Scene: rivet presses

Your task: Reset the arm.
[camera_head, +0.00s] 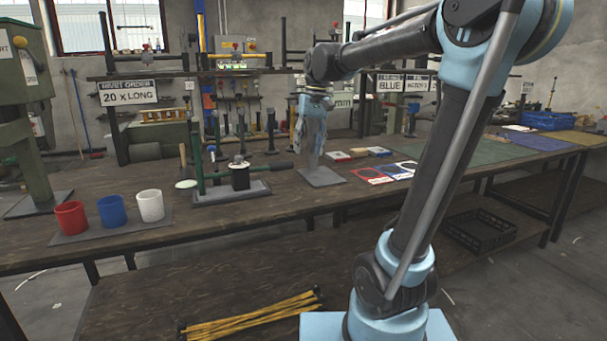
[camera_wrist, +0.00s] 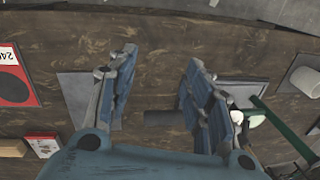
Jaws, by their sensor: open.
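My arm reaches from its blue base at the lower right of the head view up and over the workbench (camera_head: 120,258). My gripper (camera_head: 297,148) hangs pointing down above the bench, near a grey plate (camera_head: 320,177). In the wrist view my gripper (camera_wrist: 160,95) has its two blue fingers spread apart. The grey plate also shows in the wrist view (camera_wrist: 76,97), partly behind the left finger.
Red (camera_head: 71,218), blue (camera_head: 112,211) and white (camera_head: 150,205) cups stand at the bench's left. A green-handled press (camera_head: 232,184) stands left of my gripper. Red-and-white cards (camera_head: 371,175) lie to its right. A shelf with signs and tools runs behind.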

